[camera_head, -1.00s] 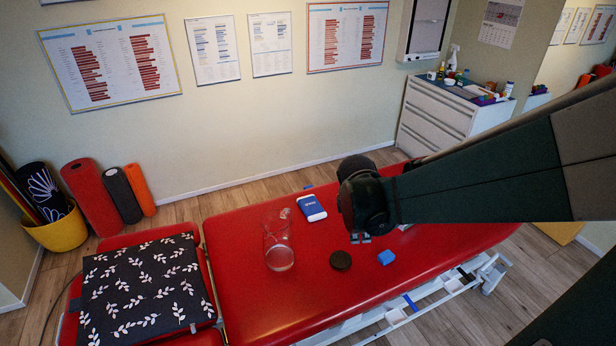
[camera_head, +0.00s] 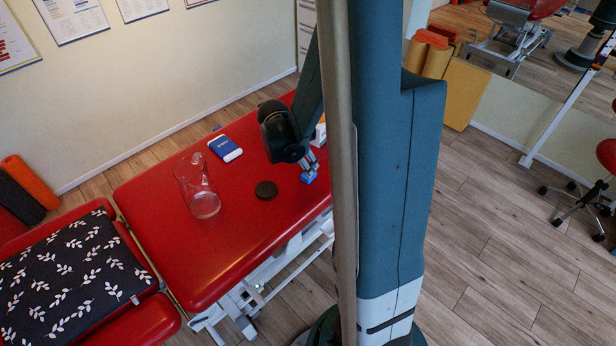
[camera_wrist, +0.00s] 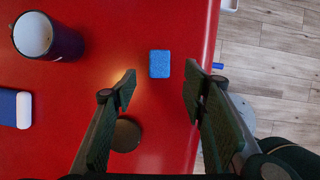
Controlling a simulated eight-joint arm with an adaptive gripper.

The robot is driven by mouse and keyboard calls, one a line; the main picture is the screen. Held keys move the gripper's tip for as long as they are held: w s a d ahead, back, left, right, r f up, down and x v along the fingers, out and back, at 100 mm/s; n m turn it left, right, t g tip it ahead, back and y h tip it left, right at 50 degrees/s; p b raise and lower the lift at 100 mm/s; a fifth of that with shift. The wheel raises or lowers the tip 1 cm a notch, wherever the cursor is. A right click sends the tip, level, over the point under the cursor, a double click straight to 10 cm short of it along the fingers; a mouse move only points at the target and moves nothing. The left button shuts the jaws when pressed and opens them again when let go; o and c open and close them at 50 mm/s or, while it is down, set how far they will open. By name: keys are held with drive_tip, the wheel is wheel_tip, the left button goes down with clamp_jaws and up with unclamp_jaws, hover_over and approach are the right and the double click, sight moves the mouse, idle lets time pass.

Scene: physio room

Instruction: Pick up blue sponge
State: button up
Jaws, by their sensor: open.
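The blue sponge (camera_head: 308,177) lies on the red treatment table (camera_head: 240,245), near its front edge. In the wrist view the small blue block (camera_wrist: 160,64) lies flat on the red surface, ahead of the fingertips and roughly between their lines. My gripper (camera_wrist: 160,88) is open and empty, with its two dark pads wide apart. In the head view my gripper (camera_head: 303,164) points down just above and beside the sponge. Whether it touches the sponge cannot be told there.
A dark round puck (camera_head: 266,190) lies left of the sponge, and shows below the left finger (camera_wrist: 126,135). A clear jug (camera_head: 204,203) and a blue-white box (camera_head: 226,148) are further left. The table edge is close on the right.

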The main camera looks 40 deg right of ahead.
sight(305, 178)
drive_tip(key=shift+f, duration=0.1)
idle(0.3)
drive_tip(key=shift+b+x, duration=0.35)
drive_tip(key=shift+x, duration=0.9)
drive_tip(key=shift+d+f, duration=0.15)
drive_tip(key=shift+b+x, duration=0.95)
drive_tip(key=shift+x, duration=1.5)
drive_tip(key=c, duration=0.8)
